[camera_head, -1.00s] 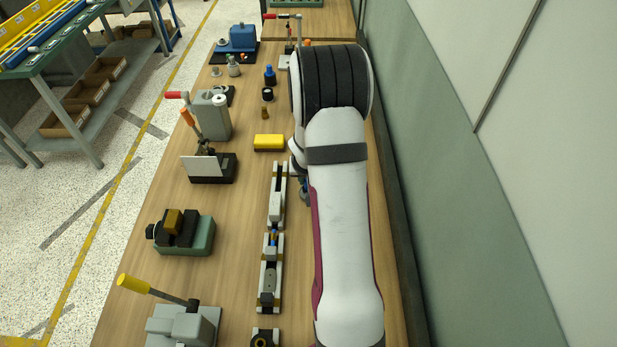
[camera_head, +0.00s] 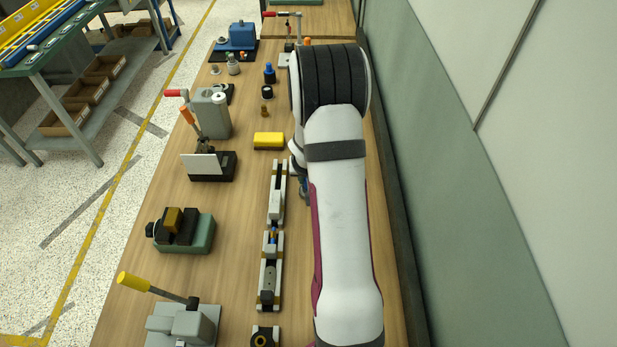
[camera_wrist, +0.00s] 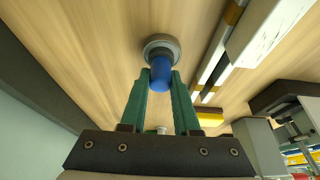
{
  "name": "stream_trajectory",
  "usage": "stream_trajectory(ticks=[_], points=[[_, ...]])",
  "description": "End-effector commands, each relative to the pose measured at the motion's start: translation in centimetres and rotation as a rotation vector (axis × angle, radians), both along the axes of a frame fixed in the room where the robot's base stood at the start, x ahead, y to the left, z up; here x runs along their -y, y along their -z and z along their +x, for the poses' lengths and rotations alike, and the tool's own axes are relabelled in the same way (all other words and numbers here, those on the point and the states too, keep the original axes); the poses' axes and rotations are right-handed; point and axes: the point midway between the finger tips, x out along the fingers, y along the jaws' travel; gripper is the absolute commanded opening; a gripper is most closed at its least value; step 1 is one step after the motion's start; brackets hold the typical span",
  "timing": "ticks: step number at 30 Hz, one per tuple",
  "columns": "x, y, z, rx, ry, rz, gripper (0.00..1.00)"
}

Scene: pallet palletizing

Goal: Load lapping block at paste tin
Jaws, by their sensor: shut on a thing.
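My gripper (camera_wrist: 160,82) shows in the wrist view with two green fingers shut on the blue handle (camera_wrist: 161,70) of a round piece with a grey base (camera_wrist: 161,43), which I take for the lapping block. The base lies beyond the fingertips, over the wood table; whether it touches the table I cannot tell. In the head view my arm hides most of the gripper, and only a bluish bit of the piece (camera_head: 304,188) shows left of the arm. Several small round items stand further back, such as a dark one with a white top (camera_head: 267,91); I cannot tell which is the paste tin.
A yellow block (camera_head: 269,140) and a row of grey rails (camera_head: 274,200) lie left of my arm. A wall (camera_head: 470,200) bounds the right side.

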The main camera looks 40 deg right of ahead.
Motion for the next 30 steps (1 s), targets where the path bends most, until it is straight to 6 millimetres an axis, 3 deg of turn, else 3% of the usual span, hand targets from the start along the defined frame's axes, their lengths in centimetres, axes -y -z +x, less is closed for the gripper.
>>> stream_trajectory(ticks=[11, 30], points=[[-0.1, 0.1, -0.1, -0.002, 0.000, 0.002, 0.00], [0.0, -6.7, 0.0, 0.000, -0.001, -0.001, 0.00]])
